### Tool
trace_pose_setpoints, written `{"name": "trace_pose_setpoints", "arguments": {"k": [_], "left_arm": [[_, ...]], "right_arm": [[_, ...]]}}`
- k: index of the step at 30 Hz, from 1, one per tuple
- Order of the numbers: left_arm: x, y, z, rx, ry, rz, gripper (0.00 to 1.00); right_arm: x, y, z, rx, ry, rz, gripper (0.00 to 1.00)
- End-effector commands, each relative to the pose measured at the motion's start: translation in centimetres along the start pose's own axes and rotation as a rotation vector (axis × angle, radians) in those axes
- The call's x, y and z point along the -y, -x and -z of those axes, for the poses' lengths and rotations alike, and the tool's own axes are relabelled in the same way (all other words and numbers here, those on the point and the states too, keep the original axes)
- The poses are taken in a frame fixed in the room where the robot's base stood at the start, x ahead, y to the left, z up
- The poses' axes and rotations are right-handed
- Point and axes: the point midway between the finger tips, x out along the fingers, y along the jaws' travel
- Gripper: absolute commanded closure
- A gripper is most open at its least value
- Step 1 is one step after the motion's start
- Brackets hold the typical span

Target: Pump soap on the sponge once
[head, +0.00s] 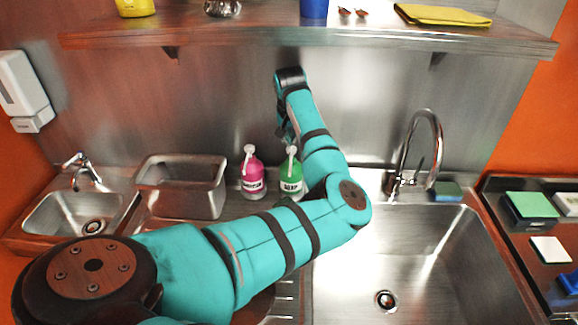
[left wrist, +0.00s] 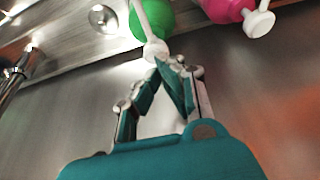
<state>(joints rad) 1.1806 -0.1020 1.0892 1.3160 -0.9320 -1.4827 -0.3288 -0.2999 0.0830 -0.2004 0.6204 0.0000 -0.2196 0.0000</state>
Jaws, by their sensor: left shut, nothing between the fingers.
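The green soap bottle (head: 290,184) stands on the counter left of the large sink, with a white pump on top. In the left wrist view, its green body (left wrist: 152,20) is at the top and its white pump head (left wrist: 154,48) is right at my fingertips. My left gripper (left wrist: 166,64) is shut and empty, with its fingertips close to the pump head; I cannot tell whether they touch. In the head view my arm partly hides the gripper and bottle.
A pink bottle (head: 252,180) with a white pump stands just left of the green one. A metal bin (head: 181,188) and small sink (head: 66,219) are further left. The faucet (head: 402,180) rises behind the large sink (head: 405,260). A shelf (head: 330,37) hangs above.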

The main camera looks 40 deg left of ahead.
Motion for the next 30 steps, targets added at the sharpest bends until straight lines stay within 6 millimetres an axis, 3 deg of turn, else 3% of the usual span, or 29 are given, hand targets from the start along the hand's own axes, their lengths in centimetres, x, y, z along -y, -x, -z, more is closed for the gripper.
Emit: {"name": "trace_pose_setpoints", "arguments": {"k": [16, 30], "left_arm": [[0.0, -0.1, 0.0, 0.0, 0.0, 0.0, 1.0], [0.0, -1.6, -0.7, 0.0, -0.001, 0.001, 1.0]], "right_arm": [[0.3, 0.0, 0.1, -0.001, -0.002, 0.004, 0.6], [0.5, -0.3, 0.1, 0.0, -0.003, 0.005, 0.6]]}}
